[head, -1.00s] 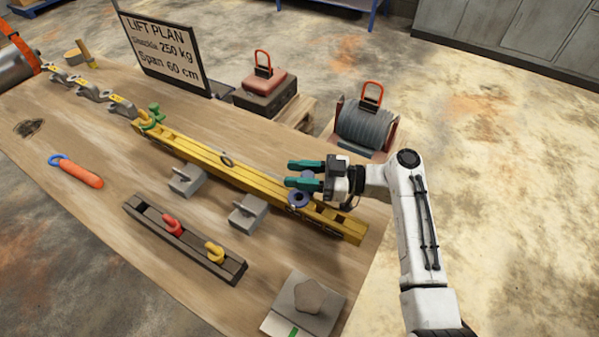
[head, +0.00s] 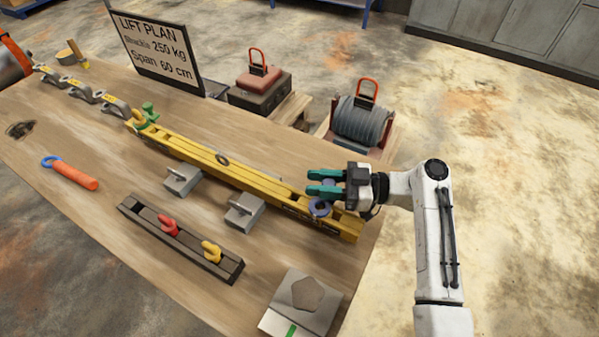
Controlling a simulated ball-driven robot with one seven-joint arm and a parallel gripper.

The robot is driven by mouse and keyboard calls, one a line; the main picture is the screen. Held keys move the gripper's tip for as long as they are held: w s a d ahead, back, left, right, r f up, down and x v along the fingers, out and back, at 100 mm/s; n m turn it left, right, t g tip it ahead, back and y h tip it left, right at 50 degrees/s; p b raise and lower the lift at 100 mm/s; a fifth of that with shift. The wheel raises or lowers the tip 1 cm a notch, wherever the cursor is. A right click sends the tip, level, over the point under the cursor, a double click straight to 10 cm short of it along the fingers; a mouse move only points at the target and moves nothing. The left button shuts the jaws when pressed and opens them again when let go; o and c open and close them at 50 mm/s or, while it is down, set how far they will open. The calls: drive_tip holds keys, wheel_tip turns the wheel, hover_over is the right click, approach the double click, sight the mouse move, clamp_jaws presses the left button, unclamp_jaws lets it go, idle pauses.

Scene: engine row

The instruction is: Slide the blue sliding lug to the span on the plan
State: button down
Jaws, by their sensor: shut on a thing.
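The yellow lifting beam (head: 235,172) lies across the workbench, running from upper left to lower right. The blue sliding lug (head: 319,208) sits around the beam near its right end. My gripper (head: 325,183) is over the beam, its teal fingers shut on the lug's upper part. The fingers hide some of the lug. The lift plan board (head: 155,52) stands at the back of the bench and reads Shackle 250 kg, Span 60 cm. Any span marks on the beam are too small to read.
Two grey blocks (head: 244,210) stand at the beam's front side. A dark rack (head: 180,240) with red and yellow hooks lies in front. A grey plate (head: 303,301) is near the front edge. A cable drum (head: 361,122) stands behind the bench.

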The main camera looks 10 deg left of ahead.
drive_tip(key=d, duration=0.2)
drive_tip(key=s+d, duration=0.1)
drive_tip(key=shift+s+d+r, duration=0.1)
drive_tip(key=shift+d+r, duration=0.15)
drive_tip(key=shift+d, duration=0.1)
drive_tip(key=c, duration=1.1)
unclamp_jaws()
drive_tip(key=shift+o, duration=1.2)
drive_tip(key=shift+f, duration=0.1)
drive_tip(key=d+b, duration=0.3)
drive_tip(key=d, duration=0.7)
drive_tip(key=shift+w+d+b, duration=0.2)
drive_tip(key=shift+d+b, duration=0.15)
drive_tip(key=shift+d, duration=0.05)
